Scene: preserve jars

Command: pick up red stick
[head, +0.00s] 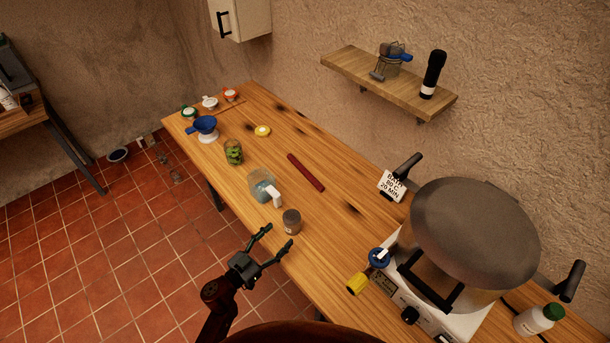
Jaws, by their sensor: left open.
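The red stick (306,172) is a long, thin, dark red bar lying flat on the wooden table (335,217), near its middle. My left gripper (281,240) is open and empty at the table's front edge, its fingers pointing up and to the right. It is well apart from the stick, nearer to me. A small grey jar (291,221) stands just beyond its fingertips, between it and the stick. My right gripper is not in view.
A clear jug (262,186) with a white handle and a jar with green contents (233,152) stand left of the stick. A yellow lid (263,131) and a blue funnel (206,124) are farther back. A large pot (470,240) on a white heater fills the right. A shelf (390,83) hangs above.

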